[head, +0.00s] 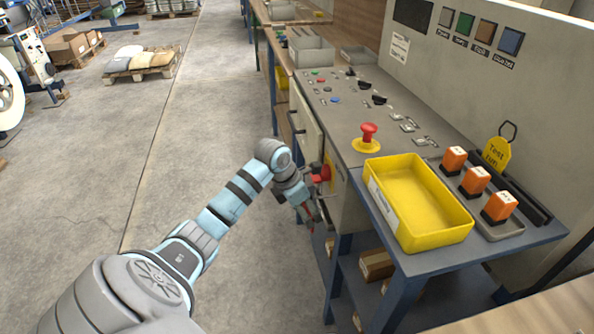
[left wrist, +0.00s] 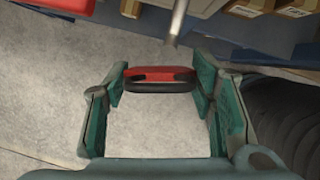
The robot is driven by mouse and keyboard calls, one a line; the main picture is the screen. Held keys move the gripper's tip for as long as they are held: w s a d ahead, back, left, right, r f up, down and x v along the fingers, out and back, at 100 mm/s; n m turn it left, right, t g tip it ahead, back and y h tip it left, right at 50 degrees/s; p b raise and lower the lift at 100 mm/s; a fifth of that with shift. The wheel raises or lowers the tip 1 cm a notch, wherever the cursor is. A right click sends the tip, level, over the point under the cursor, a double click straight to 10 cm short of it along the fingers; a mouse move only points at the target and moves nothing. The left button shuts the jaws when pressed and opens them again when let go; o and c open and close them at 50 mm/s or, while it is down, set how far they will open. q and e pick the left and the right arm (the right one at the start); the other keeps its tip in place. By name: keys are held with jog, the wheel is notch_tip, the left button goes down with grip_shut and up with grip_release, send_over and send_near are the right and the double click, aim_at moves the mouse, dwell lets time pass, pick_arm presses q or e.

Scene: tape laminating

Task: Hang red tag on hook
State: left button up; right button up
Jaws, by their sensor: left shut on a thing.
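My left gripper (head: 311,222) is beside the front of the grey machine bench, below its top. In the left wrist view its fingers (left wrist: 162,85) are shut on the red tag (left wrist: 157,73), which shows nearly edge-on with a black part along its near side. In the head view only a small bit of red shows at the fingers. I cannot clearly make out the hook; a thin grey rod (left wrist: 178,20) runs just beyond the tag in the wrist view, and I cannot tell what it is. My right gripper is not in view.
A red switch handle (head: 324,174) on a yellow plate juts from the bench front near the gripper. On top are a red emergency button (head: 368,132), a yellow tray (head: 422,208), orange blocks (head: 475,180) and a yellow tag (head: 497,152).

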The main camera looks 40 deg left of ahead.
pick_arm(q)
jog(key=w+d, duration=0.1)
jog(key=w+f+b, duration=0.1)
jog(key=w+d+b, duration=0.1)
jog(key=shift+w+d+f, duration=0.15)
jog(key=shift+w+d, duration=0.2)
jog(key=shift+w, duration=0.05)
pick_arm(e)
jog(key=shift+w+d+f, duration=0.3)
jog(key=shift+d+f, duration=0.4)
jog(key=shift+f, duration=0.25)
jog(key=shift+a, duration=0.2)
pick_arm(q)
jog(key=o, duration=1.1)
jog(key=shift+c, duration=0.2)
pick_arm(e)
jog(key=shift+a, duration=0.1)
